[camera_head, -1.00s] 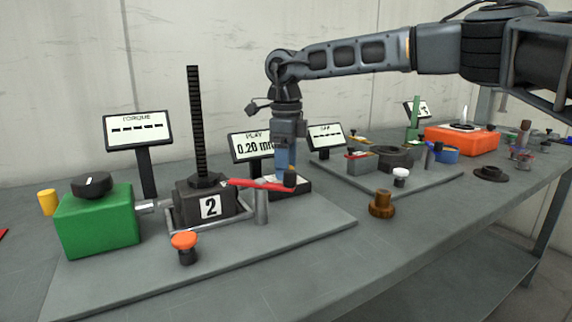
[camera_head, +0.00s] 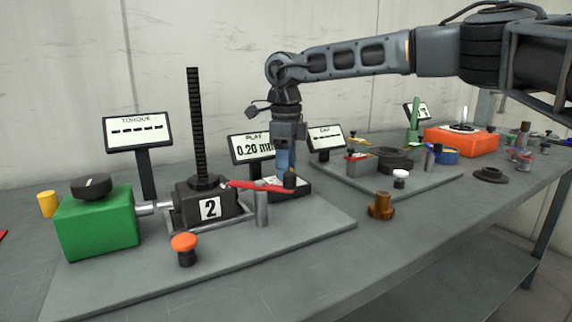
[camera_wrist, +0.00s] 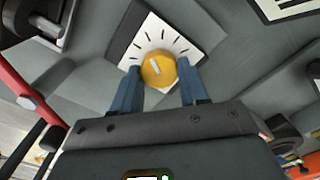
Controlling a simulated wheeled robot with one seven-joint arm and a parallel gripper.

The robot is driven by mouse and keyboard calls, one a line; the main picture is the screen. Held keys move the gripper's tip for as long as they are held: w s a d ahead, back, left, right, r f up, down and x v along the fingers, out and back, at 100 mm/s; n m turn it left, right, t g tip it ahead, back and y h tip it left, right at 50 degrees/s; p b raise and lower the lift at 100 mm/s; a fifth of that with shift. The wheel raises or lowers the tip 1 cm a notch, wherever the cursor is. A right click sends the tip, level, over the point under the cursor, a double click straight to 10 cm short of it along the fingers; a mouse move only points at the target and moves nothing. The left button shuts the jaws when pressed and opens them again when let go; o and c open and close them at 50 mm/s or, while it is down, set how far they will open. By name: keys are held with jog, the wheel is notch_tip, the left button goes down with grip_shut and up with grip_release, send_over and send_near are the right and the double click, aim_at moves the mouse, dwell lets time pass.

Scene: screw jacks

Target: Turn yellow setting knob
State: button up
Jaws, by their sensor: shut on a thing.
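The yellow setting knob (camera_wrist: 158,69) shows in the wrist view, round, with a pale pointer mark on top. It sits on a white dial plate (camera_wrist: 165,38) with black tick marks. My gripper (camera_wrist: 159,80) is shut on the knob, with one blue finger on each side of it. In the head view my gripper (camera_head: 285,165) points straight down at the small dark box (camera_head: 303,190) behind the red lever. The knob is hidden there by the fingers and the lever.
A red lever (camera_head: 252,185) on a grey post stands close in front of my gripper. The jack marked 2 (camera_head: 187,207) with its tall black screw is to the left. A display reading 0.20 (camera_head: 240,149) stands just behind my gripper.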

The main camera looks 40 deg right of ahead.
jog(key=shift+m, duration=0.3)
jog(key=m+p, duration=0.2)
jog(key=m, duration=0.3)
jog(key=shift+a+r, duration=0.1)
jog(key=m+p, duration=0.1)
jog(key=m, duration=0.5)
dwell(0.3)
jog(key=o, duration=1.1)
jog(key=shift+c, duration=0.2)
notch_tip(320, 180, up, 8)
jog(key=shift+f+p, duration=0.15)
jog(key=shift+p, duration=0.3)
